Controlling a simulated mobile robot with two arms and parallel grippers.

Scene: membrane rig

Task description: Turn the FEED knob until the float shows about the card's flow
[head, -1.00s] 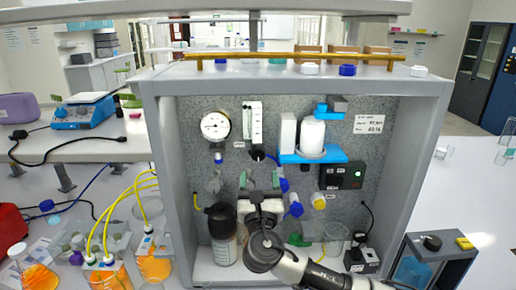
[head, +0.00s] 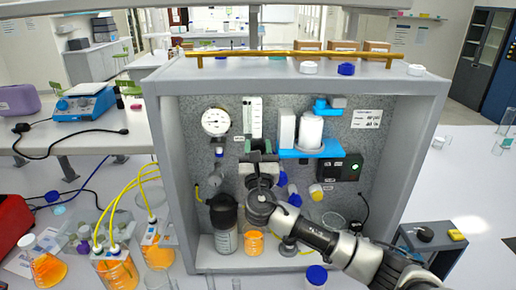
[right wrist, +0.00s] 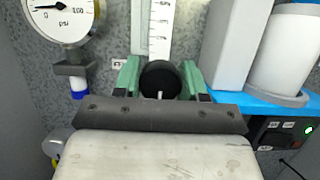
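The FEED knob (right wrist: 160,80) is round and black, with a white mark pointing down, below the flow meter. My right gripper (right wrist: 161,82) has a green-lined finger on each side of it, with no clear gap in the right wrist view. In the head view, my right gripper (head: 258,150) covers the knob. The flow meter (head: 252,117) is a clear upright tube with a scale, also in the right wrist view (right wrist: 160,30); I cannot make out its float. The white card (head: 367,118) is at the panel's upper right, its figures too small to read. My left gripper is out of view.
A round pressure gauge (head: 214,122) is left of the flow meter. A white cylinder on a blue bracket (head: 310,153) is close on the right. Below stand a dark-capped bottle (head: 224,225) and an orange beaker (head: 254,243). Grey cabinet walls (head: 405,165) flank the panel.

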